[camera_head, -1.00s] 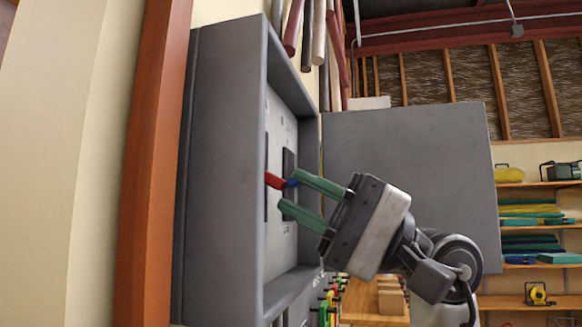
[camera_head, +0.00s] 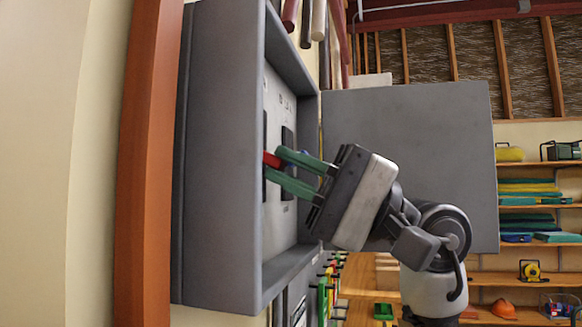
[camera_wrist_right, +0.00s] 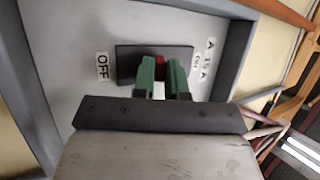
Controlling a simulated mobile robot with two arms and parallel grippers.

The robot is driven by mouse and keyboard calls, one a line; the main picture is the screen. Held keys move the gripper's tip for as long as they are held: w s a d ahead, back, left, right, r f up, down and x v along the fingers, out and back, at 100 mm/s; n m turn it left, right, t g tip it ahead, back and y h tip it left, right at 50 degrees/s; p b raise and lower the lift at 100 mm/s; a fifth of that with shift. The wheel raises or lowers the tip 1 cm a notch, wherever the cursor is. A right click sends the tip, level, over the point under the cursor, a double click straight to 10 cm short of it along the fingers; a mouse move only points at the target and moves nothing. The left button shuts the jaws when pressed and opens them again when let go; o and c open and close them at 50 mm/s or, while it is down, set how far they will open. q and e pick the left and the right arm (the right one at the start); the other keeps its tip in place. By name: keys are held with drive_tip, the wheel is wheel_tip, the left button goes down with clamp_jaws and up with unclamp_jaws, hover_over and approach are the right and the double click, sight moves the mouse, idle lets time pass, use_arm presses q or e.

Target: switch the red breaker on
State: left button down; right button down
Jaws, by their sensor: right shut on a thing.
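The red breaker's lever (camera_head: 271,160) sticks out of a black slotted plate inside the open grey panel box (camera_head: 222,160). In the right wrist view the red lever (camera_wrist_right: 160,65) shows between the green fingers, near the middle of its black plate (camera_wrist_right: 125,54). An OFF label (camera_wrist_right: 102,66) is at the plate's left end and an ON label (camera_wrist_right: 195,62) at its right end. My right gripper (camera_head: 274,162) is shut on the red lever, its fingers on either side of it. The fingers hide part of the lever. My left gripper is not in view.
A blue lever (camera_head: 304,153) on a second black plate (camera_head: 287,138) lies just behind my upper finger. The box's raised rim surrounds the levers, and its grey door (camera_head: 410,150) stands open behind my right arm. Wooden shelves (camera_head: 540,207) with goods are farther back.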

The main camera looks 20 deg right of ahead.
drive_tip(key=shift+r+m+g+h+p, duration=0.25)
drive_tip(key=shift+r+m+h+p, duration=0.45)
drive_tip(key=shift+h+p, duration=1.1)
drive_tip(key=shift+r+m+g+h+p, duration=0.4)
drive_tip(key=shift+m+h+p, duration=0.35)
drive_tip(key=shift+h+p, duration=1.1)
drive_tip(key=shift+r+m+g+h+p, duration=0.15)
drive_tip(key=shift+r+m+h+p, duration=0.55)
drive_tip(key=shift+h+p, duration=1.1)
drive_tip(key=shift+f+y+p, duration=0.1)
drive_tip(key=shift+y+p, duration=0.25)
drive_tip(key=shift+p, duration=0.1)
drive_tip(key=c, duration=1.4)
unclamp_jaws()
drive_tip(key=shift+a, duration=0.1)
drive_tip(key=shift+c, duration=0.2)
drive_tip(key=b+v, duration=0.3)
drive_tip(key=v, duration=0.8)
drive_tip(key=shift+w+f, duration=0.1)
drive_tip(key=shift+w, duration=0.05)
